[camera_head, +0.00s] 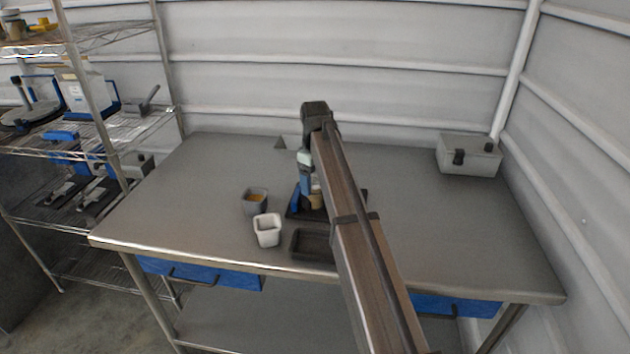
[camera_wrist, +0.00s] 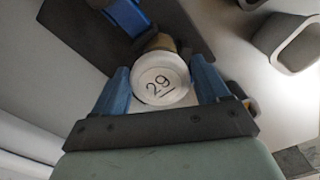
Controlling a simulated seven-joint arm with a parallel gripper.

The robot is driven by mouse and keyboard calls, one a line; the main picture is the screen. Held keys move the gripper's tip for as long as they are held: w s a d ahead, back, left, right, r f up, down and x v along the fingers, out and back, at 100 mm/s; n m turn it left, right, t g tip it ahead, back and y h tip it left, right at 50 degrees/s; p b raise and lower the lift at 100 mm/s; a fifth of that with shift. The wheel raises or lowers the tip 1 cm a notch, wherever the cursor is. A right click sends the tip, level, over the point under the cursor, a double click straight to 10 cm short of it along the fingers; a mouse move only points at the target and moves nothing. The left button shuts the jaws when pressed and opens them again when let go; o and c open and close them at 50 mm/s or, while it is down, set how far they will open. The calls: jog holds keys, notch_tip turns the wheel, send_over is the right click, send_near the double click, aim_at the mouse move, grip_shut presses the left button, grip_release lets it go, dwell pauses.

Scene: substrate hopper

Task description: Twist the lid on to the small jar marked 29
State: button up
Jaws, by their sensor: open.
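A round white lid (camera_wrist: 160,82) with "29" in black shows face-on in the wrist view. My gripper (camera_wrist: 160,65) is open, with one blue finger on each side of the lid. Narrow gaps seem to show between fingers and lid. The jar body under the lid is hidden, so I cannot tell how the lid sits. A tan round thing (camera_wrist: 160,42) shows just beyond the lid, partly covered. In the head view my gripper (camera_head: 308,188) points down at a dark base with a blue part (camera_head: 294,206); my arm hides much of this spot.
A dark tray (camera_head: 312,244) lies near the front edge. A grey case (camera_head: 469,157) sits at the back right. The table (camera_head: 425,225) is clear on the right.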

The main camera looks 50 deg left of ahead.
jog(key=n, duration=1.1)
jog(key=shift+n, duration=0.3)
jog(key=shift+c, duration=0.2)
jog(key=c, duration=0.6)
jog(key=shift+o, duration=0.2)
